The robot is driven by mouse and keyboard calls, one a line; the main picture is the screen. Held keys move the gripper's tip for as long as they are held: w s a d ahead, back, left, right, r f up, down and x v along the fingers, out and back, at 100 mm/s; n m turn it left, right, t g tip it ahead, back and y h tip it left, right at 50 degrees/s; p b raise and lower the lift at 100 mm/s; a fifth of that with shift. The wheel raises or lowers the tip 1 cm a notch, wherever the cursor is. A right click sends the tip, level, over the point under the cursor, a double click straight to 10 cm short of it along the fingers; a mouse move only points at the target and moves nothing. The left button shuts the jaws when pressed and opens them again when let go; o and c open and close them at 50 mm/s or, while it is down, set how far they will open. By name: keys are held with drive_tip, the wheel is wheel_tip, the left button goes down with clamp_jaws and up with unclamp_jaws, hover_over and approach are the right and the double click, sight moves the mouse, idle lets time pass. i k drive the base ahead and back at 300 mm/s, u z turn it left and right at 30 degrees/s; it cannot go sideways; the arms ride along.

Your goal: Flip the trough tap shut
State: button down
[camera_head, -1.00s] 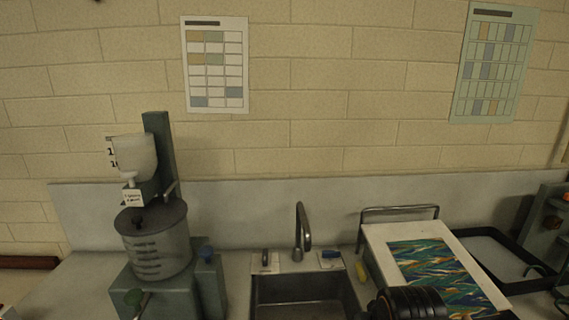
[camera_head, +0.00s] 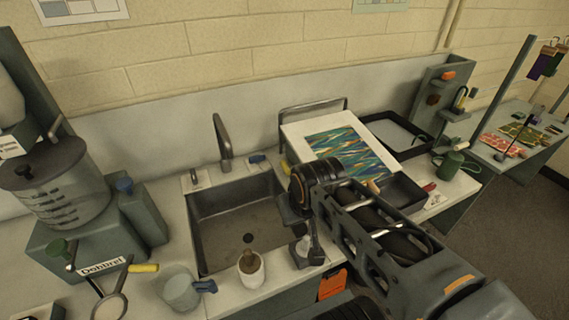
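The metal trough (camera_head: 238,226) is a grey sink set in the white counter, with a dark drain in its floor. The tap's grey spout (camera_head: 222,141) stands upright behind it and curves over its back edge. No running water is visible. My gripper (camera_head: 312,248) points down at the trough's right edge, apart from the tap. Its fingers are small and dark, so their opening is unclear.
A grey drum stand (camera_head: 95,240) with taps is at the left. A beige mug (camera_head: 252,270) and a grey jug (camera_head: 182,290) stand in front of the trough. A marbled sheet on a white board (camera_head: 300,130) and a black-rimmed tray (camera_head: 425,150) lie at the right.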

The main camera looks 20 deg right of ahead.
sight(283, 165)
drive_tip(key=k, duration=1)
drive_tip(key=z, duration=1.35)
drive_tip(key=i, duration=0.8)
drive_tip(key=u, duration=1.85)
drive_tip(key=i, duration=0.5)
